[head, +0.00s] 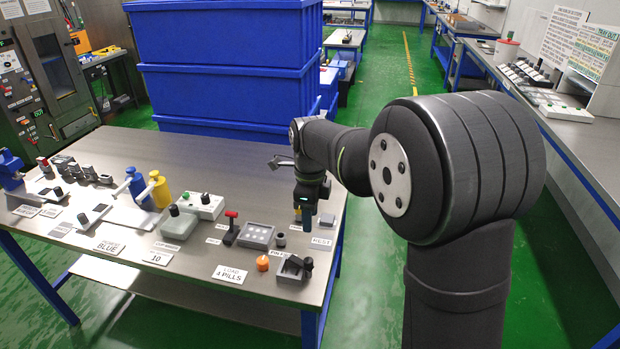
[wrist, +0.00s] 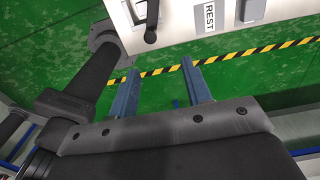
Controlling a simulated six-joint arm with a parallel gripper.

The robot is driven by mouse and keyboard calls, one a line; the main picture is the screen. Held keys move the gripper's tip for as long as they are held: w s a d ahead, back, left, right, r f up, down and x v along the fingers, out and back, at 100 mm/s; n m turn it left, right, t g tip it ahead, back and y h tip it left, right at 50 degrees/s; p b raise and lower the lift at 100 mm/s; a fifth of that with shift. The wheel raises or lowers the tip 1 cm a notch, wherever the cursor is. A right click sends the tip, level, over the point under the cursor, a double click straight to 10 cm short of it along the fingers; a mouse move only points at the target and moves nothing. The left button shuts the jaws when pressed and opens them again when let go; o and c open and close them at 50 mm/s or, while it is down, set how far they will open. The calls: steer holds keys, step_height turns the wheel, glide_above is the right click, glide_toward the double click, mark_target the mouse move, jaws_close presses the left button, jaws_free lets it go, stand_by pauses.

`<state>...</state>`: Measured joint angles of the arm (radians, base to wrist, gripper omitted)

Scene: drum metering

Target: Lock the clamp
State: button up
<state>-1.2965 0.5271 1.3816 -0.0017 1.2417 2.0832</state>
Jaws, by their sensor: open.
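I cannot tell for sure which fixture is the clamp. One candidate is a red-handled lever (head: 231,228) on a dark base, its handle upright. Another is a dark fixture with a black knob (head: 294,268) at the table's front right corner. My gripper (head: 307,212) is over the right end of the table, to the right of the red-handled lever and behind the dark fixture. In the wrist view its two blue fingers (wrist: 158,66) are apart with nothing between them. A dark lever handle (wrist: 151,22) on a pale surface lies beyond the fingertips there.
The metal table (head: 190,150) is clear at the back. A grey tray with pale squares (head: 257,236), an orange knob (head: 263,263) and a grey box (head: 178,224) stand near the front. Blue crates (head: 230,60) rise behind. A REST label (wrist: 210,18) shows in the wrist view.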

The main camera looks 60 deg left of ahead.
step_height(320, 180, up, 10)
stand_by(0.3)
steer(key=n, duration=1.1)
glide_toward(309, 260)
step_height(309, 260, down, 9)
steer(key=shift+r, duration=0.2)
jaws_close()
